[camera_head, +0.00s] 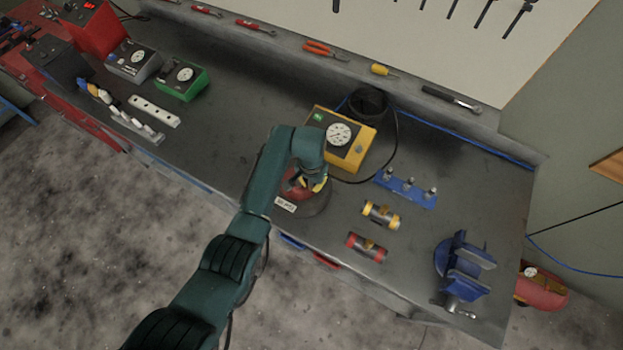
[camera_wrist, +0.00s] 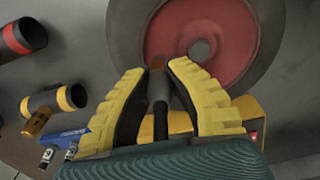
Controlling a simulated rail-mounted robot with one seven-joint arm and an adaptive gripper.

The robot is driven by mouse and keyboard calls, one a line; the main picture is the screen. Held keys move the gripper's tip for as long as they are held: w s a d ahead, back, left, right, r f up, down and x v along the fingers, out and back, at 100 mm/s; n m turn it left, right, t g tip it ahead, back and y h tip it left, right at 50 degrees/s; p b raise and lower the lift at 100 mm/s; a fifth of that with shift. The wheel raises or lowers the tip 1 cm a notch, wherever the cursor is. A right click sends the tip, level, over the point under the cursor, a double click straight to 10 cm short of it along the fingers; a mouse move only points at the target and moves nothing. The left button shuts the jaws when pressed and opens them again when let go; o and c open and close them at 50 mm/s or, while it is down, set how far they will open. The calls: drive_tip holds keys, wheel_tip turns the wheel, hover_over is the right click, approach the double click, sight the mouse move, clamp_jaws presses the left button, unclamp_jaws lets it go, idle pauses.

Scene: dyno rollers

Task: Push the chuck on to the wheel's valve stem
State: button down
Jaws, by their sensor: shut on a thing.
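My gripper (camera_head: 316,184) is low over the workbench at the wheel (camera_head: 318,205), a dark tyre with a red hub. In the wrist view the wheel (camera_wrist: 208,38) fills the upper part, with a round hole in its hub. The yellow ribbed fingers of my gripper (camera_wrist: 158,84) are shut on a slim dark chuck (camera_wrist: 159,92), which points at the wheel. The chuck's far end lies at the hub's edge in the picture. I cannot tell whether it touches a valve stem, as no stem shows clearly. My arm partly hides the wheel in the head view.
A yellow gauge box (camera_head: 331,147) with a dark hose stands behind the wheel. A blue rack (camera_head: 406,189), yellow-ended (camera_head: 381,215) and red-ended (camera_head: 366,248) cylinders and a blue vise (camera_head: 463,264) are to the right. Green (camera_head: 183,82) and grey (camera_head: 133,62) gauge boxes stand far left.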

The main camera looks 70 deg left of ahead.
drive_tip(key=shift+f, duration=0.2)
drive_tip(key=c, duration=1)
unclamp_jaws()
drive_tip(key=shift+c, duration=0.2)
wheel_tip(320, 180, up, 12)
drive_tip(key=shift+s+d+r, duration=0.1)
drive_tip(key=shift+s, duration=0.05)
